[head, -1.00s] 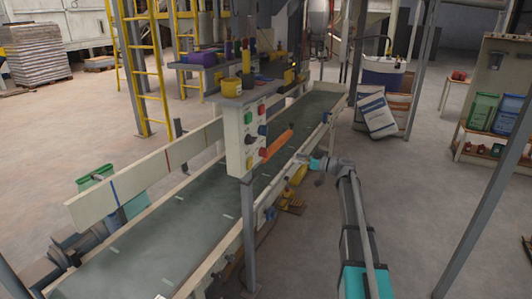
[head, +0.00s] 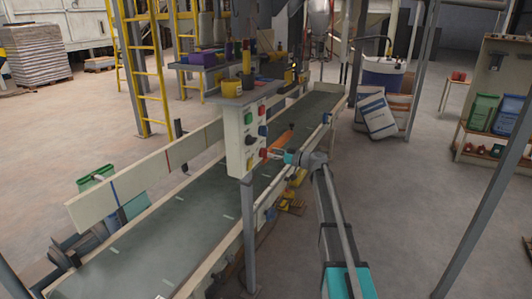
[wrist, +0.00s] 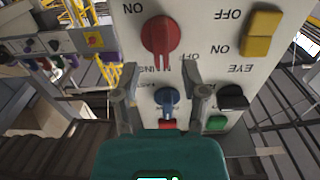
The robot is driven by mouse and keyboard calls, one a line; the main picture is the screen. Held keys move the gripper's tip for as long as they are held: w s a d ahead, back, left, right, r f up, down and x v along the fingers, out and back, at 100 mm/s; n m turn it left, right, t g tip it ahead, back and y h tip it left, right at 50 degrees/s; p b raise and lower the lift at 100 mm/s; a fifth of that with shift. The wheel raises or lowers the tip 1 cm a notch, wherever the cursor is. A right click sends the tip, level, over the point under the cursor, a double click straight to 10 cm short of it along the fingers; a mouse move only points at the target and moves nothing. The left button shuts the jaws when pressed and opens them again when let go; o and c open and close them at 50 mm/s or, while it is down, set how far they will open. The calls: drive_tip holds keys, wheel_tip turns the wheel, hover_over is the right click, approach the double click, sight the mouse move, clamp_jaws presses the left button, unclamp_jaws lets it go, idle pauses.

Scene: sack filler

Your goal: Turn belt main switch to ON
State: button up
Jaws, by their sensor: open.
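The grey-white control panel (head: 236,140) stands on a post beside the belt. In the wrist view its lettering is upside down. The red rotary knob (wrist: 160,36), beside the word MAINS, is just beyond my fingertips. Its bar points down in the picture, near a partly hidden OFF; ON is at its upper left. My gripper (wrist: 160,80) is open and empty, its fingers apart on both sides of a blue knob (wrist: 167,100) in the picture. I cannot tell whether they touch anything. In the head view my gripper (head: 287,157) is just right of the panel.
A yellow switch (wrist: 262,33), a black knob (wrist: 233,97) and a green button (wrist: 216,123) are close by on the panel. The conveyor belt (head: 180,235) runs behind the panel. An orange item (head: 280,139) shows over the belt.

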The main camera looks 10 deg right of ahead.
sight(266, 151)
drive_tip(key=shift+x, duration=1.6)
clamp_jaws()
drive_tip(key=shift+a+r, duration=0.1)
drive_tip(key=shift+a, duration=0.15)
drive_tip(key=shift+d, duration=0.2)
